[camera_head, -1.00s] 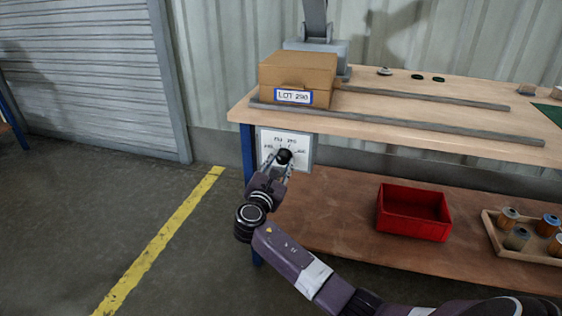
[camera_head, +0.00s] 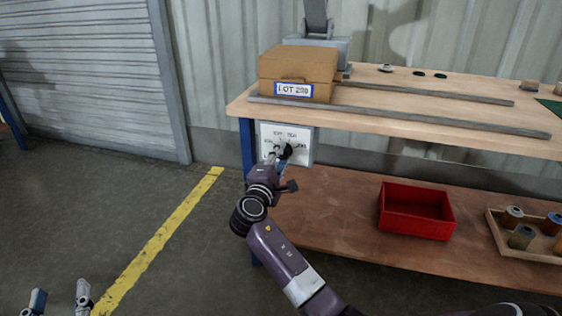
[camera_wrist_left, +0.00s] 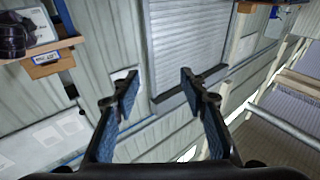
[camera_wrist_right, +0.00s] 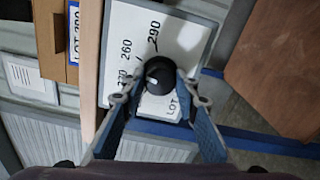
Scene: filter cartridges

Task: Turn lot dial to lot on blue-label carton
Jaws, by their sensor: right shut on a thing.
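The brown carton (camera_head: 298,68) stands on the bench top; its blue-bordered label (camera_head: 294,90) reads LOT 290, also in the right wrist view (camera_wrist_right: 74,35). The white lot panel (camera_head: 303,153) hangs under the bench's front edge. In the right wrist view its numbers include 260 and 290 around the black dial knob (camera_wrist_right: 160,70). A small pale mark shows on the knob; I cannot tell which number it points to. My right gripper (camera_wrist_right: 158,92) is shut on the knob; the head view shows it at the panel (camera_head: 281,163). My left gripper (camera_head: 60,297) is open and empty, away from the bench.
A red bin (camera_head: 416,229) and a wooden tray (camera_head: 492,222) of several cartridges stand on the lower shelf. Grey rails (camera_head: 400,117) lie on the bench top. Open floor with a yellow line (camera_head: 160,238) lies to the left.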

